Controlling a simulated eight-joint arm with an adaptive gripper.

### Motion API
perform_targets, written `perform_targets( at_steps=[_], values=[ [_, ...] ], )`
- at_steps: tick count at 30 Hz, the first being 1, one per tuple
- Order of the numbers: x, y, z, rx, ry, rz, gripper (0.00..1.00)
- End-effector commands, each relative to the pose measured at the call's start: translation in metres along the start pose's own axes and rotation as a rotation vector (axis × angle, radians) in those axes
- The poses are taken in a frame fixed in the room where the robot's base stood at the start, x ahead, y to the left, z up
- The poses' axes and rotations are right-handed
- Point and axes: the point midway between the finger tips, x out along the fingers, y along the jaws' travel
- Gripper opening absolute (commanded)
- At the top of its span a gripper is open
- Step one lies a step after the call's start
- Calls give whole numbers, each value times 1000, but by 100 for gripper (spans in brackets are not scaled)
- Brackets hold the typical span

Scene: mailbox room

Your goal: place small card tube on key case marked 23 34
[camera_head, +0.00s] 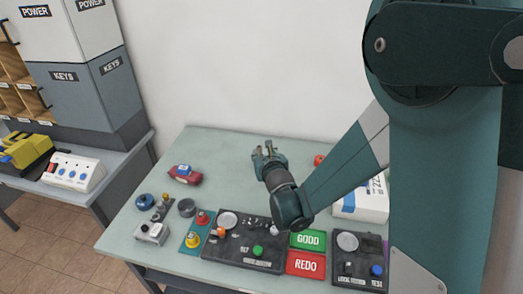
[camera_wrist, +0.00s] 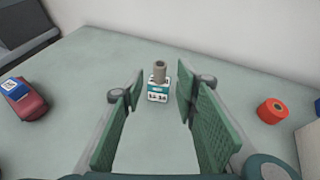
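A small grey-brown tube (camera_wrist: 160,70) stands upright in the wrist view. It appears to rest on top of a small white and teal case (camera_wrist: 157,93), whose dark printed marks are too small to read surely. My gripper (camera_wrist: 160,88) is open, with its green pads to the left and right of the tube and case, apart from both. In the head view my gripper (camera_head: 267,150) is over the back middle of the table. A bit of tan shows between its fingers there, and the case is hidden.
A dark red object (camera_head: 186,175) with a small blue and white box on it lies left. An orange-red roll (camera_wrist: 271,110) and a white box (camera_head: 365,204) are right. Control panels (camera_head: 240,245), GOOD and REDO plates (camera_head: 306,252) line the front. The table (camera_head: 215,150) is clear back left.

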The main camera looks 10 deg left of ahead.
Motion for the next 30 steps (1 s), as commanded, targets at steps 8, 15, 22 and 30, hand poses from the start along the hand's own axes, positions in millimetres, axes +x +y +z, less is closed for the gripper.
perform_targets(
  at_steps=[8, 15, 22, 30],
  values=[
    [-17, 0, 0, 0, 0, 0, 30],
    [-18, 0, 0, 0, 0, 0, 30],
    [-18, 0, 0, 0, 0, 0, 30],
    [-18, 0, 0, 0, 0, 0, 30]
  ],
)
